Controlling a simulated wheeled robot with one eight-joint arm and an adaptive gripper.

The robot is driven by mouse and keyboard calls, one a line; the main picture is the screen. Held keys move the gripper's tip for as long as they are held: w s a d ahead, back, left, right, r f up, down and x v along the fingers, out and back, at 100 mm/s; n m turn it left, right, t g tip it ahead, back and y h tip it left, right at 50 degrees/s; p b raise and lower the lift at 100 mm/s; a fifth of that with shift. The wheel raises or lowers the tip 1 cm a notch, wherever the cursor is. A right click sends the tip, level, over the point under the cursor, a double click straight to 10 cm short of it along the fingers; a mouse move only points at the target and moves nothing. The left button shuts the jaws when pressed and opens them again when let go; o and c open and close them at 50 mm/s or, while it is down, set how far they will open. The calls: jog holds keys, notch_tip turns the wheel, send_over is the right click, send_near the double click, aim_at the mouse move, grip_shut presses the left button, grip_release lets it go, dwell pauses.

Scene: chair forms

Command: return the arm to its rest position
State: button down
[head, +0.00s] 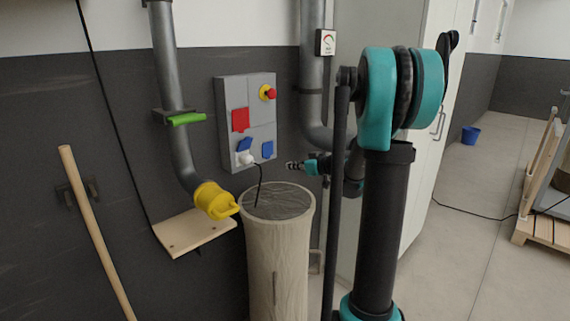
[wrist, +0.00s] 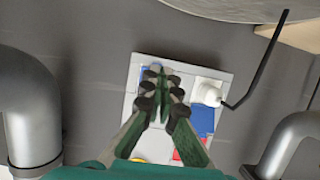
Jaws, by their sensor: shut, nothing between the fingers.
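My gripper (head: 293,165) is small in the head view, just right of the grey socket panel and partly behind my own arm. Its fingers point left toward the wall. In the wrist view the fingers (wrist: 163,76) are together and empty, with the panel (wrist: 222,80) behind them. I cannot tell the exact gap to the panel, but nothing is held. My upper arm stands upright in the right half of the head view.
The panel (head: 235,92) carries a red button (head: 271,93), red and blue covers and a white plug (head: 246,159) with a black cable. A drum (head: 280,255) stands below. Grey pipes (head: 313,80) flank the panel. A light cabinet (head: 415,170) stands right; floor beyond is open.

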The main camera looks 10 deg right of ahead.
jog(key=s+a+f+g, duration=0.1)
jog(key=s, duration=0.3)
jog(key=s+a+f+h, duration=0.1)
jog(key=s+f, duration=0.1)
jog(key=s, duration=0.2)
jog(key=s+f+m+g, duration=0.1)
jog(key=s+f, duration=0.1)
jog(key=s, duration=0.2)
jog(key=shift+a+g, duration=0.3)
jog(key=shift+a, duration=0.1)
jog(key=s+f, duration=0.1)
jog(key=s, duration=0.2)
jog(key=s+f+m+g+h, duration=0.1)
jog(key=s+f, duration=0.1)
jog(key=s, duration=0.1)
jog(key=s+f+m+g+h, duration=0.1)
jog(key=s+f, duration=0.1)
jog(key=shift+s+a, duration=0.4)
jog(key=s+d+f+m+g+h, duration=0.1)
jog(key=s+f, duration=0.3)
jog(key=s, duration=0.4)
jog(key=s+d+f+m+g+h, duration=0.1)
jog(key=s+d+f+m+h, duration=0.2)
jog(key=s, duration=0.4)
jog(key=shift+s+d+f+g+h, duration=0.3)
jog(key=shift+s+d+f+h, duration=0.1)
jog(key=shift+d+h, duration=0.35)
